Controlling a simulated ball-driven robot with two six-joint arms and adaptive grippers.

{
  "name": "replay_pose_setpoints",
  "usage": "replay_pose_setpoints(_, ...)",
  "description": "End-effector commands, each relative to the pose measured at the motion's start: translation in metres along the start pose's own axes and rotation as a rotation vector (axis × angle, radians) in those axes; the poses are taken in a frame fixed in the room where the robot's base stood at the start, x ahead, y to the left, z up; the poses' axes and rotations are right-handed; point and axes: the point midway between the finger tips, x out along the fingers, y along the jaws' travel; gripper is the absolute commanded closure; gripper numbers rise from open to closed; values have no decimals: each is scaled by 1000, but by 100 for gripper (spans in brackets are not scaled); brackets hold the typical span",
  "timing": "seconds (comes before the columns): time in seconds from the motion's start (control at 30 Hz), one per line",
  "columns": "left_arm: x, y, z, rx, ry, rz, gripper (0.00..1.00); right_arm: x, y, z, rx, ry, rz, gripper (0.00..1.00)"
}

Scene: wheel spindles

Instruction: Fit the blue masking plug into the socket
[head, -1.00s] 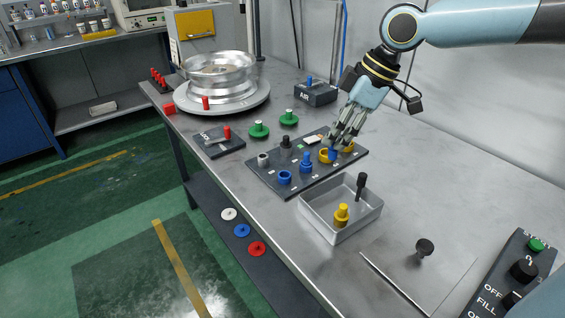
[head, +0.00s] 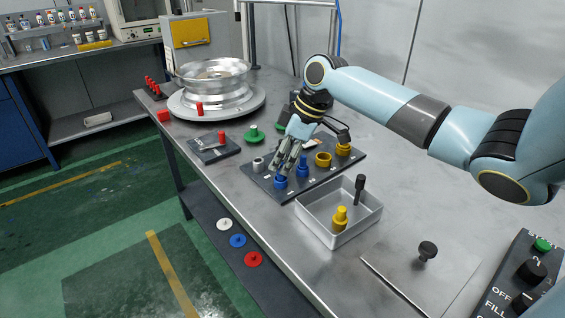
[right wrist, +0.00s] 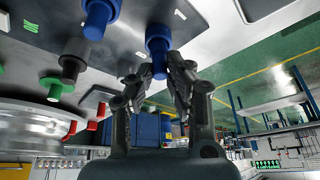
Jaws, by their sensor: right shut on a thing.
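My right gripper (head: 285,168) is over the dark board (head: 325,172), fingers pointing down. It is shut on the blue masking plug, which shows between the fingertips in the right wrist view (right wrist: 159,66). My left gripper is not in view.
A stepped blue piece (head: 303,167) stands close to the right of the fingers. A metal tray (head: 337,234) lies in front. The wheel (head: 213,85) stands behind left.

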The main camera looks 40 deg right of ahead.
Motion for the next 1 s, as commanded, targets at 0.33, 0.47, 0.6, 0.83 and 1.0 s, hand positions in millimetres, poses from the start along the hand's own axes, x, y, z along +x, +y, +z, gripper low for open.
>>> replay_pose_setpoints(0.33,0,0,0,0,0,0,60,9,0,4,0,0,1,100)
replay_pose_setpoints(0.47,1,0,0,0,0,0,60,12,0,5,0,1,1,81)
replay_pose_setpoints(0.6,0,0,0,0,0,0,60,11,0,5,0,1,1,63)
replay_pose_setpoints(0.83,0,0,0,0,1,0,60,11,0,5,0,1,2,62)
replay_pose_setpoints(1.0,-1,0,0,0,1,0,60,0,2,4,-1,0,5,62)
